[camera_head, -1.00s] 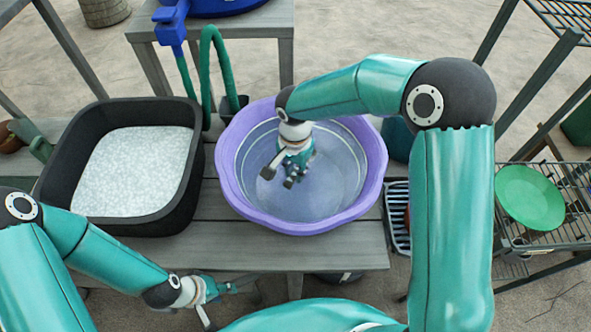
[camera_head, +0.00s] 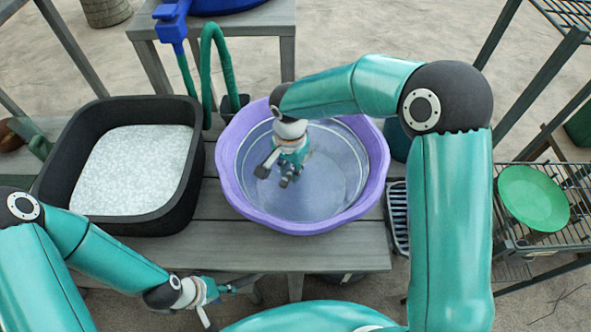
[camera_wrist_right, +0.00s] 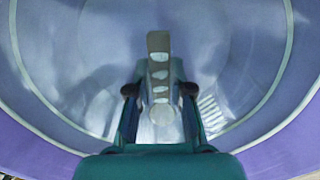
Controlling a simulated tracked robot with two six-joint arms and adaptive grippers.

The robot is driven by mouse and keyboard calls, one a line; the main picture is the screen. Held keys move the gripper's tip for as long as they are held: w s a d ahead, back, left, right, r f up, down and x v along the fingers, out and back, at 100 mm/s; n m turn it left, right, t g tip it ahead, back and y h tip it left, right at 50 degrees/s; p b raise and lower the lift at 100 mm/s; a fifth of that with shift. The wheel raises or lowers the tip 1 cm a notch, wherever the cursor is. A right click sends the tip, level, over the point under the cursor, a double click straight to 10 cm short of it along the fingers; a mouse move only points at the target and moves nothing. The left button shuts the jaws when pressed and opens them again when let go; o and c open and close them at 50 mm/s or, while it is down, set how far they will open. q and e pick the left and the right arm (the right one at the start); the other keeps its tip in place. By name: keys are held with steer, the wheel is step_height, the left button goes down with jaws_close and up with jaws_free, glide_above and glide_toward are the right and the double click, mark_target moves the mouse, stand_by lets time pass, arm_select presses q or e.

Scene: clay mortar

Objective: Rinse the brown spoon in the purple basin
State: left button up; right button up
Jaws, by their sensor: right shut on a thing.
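The purple basin (camera_head: 310,226) stands on the grey wooden bench and seems to hold clear water. My right gripper (camera_head: 272,177) points down inside the basin, left of its middle. In the right wrist view my right gripper (camera_wrist_right: 158,92) is shut on the brown spoon (camera_wrist_right: 158,43); a flat brownish end and a pale rounded part show between and beyond the fingers. The spoon is hard to make out in the head view. My left gripper (camera_head: 228,300) is low in front of the bench, with its fingers spread and nothing between them.
A black tub (camera_head: 105,222) of white granules stands left of the basin. A green hose (camera_head: 212,62) rises behind them. A green plate (camera_head: 533,197) lies on a wire rack at right. The bench front below the basin is clear.

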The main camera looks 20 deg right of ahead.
steer(key=shift+s+d+b, duration=0.15)
steer(key=shift+s+d, duration=0.05)
steer(key=shift+d, duration=0.45)
steer(key=shift+s+d+b, duration=0.15)
steer(key=shift+d, duration=0.45)
steer(key=shift+w+a, duration=0.2)
steer(key=shift+a, duration=0.4)
steer(key=shift+w+a, duration=0.15)
steer(key=shift+a, duration=0.45)
steer(key=shift+s+d+b, duration=0.2)
steer(key=shift+d+b, duration=0.05)
steer(key=shift+d, duration=0.35)
steer(key=shift+s+d+b, duration=0.15)
steer(key=shift+d+b, duration=0.05)
steer(key=shift+d, duration=0.4)
steer(key=shift+w+a, duration=0.2)
steer(key=shift+a, duration=0.4)
steer(key=shift+w+a, duration=0.15)
steer(key=shift+a, duration=0.45)
steer(key=shift+s+d+b, duration=0.2)
steer(key=shift+d+b, duration=0.1)
steer(key=shift+d, duration=0.3)
step_height(320, 180, up, 13)
steer(key=p, duration=0.8)
steer(key=shift+f, duration=0.15)
